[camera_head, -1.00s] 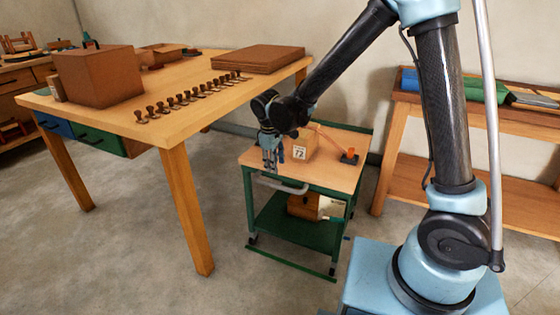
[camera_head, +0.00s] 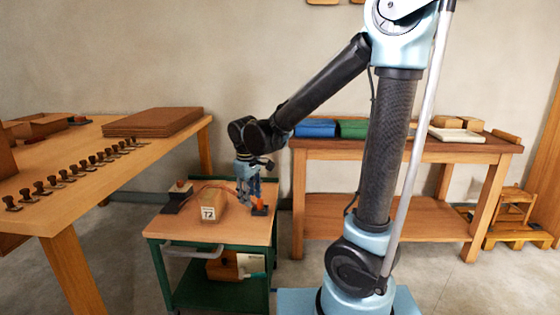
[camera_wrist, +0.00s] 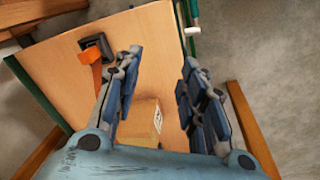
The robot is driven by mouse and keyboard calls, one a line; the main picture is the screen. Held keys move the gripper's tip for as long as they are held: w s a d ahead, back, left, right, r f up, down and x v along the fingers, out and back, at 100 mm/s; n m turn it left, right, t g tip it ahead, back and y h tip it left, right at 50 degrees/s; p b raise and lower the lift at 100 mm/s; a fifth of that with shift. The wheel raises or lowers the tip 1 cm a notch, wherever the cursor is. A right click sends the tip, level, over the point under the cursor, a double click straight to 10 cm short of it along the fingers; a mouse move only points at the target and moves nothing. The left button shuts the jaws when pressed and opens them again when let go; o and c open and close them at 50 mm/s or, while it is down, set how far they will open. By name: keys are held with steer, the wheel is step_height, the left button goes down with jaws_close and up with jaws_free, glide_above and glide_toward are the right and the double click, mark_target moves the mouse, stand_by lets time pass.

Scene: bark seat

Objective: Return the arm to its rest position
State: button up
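My gripper (camera_head: 248,200) points down over the right part of the wooden top of the green cart (camera_head: 180,233), and its fingers overlap the view of an orange piece (camera_head: 259,203). In the wrist view my gripper (camera_wrist: 160,78) has its fingers spread wide apart, with nothing between the tips. The wooden block marked 72 (camera_head: 213,205) stands on the cart to the left of the fingers in the head view. It also shows low between the fingers in the wrist view (camera_wrist: 138,122). The arm is bent, with its forearm sloping down to the left.
A long table (camera_head: 110,150) with a row of dark stamps (camera_head: 75,170) and a brown stack (camera_head: 153,122) is at left. A workbench (camera_head: 400,152) with blue and green items (camera_head: 315,128) stands behind my arm. Grey floor (camera_head: 120,260) is clear between table and cart.

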steer(key=s+d+r+m, duration=0.1)
steer(key=s+d+m, duration=0.2)
steer(key=d, duration=0.7)
steer(key=s+d+r+m, duration=0.1)
steer(key=s+d+m, duration=0.2)
steer(key=d, duration=0.7)
steer(key=s+d+f+m, duration=0.5)
steer(key=s+d, duration=0.4)
steer(key=s, duration=0.1)
steer(key=shift+s+d+f, duration=0.15)
steer(key=shift+s+d, duration=0.05)
steer(key=shift+d, duration=0.15)
steer(key=shift+w+f, duration=0.2)
steer(key=shift+w, duration=0.25)
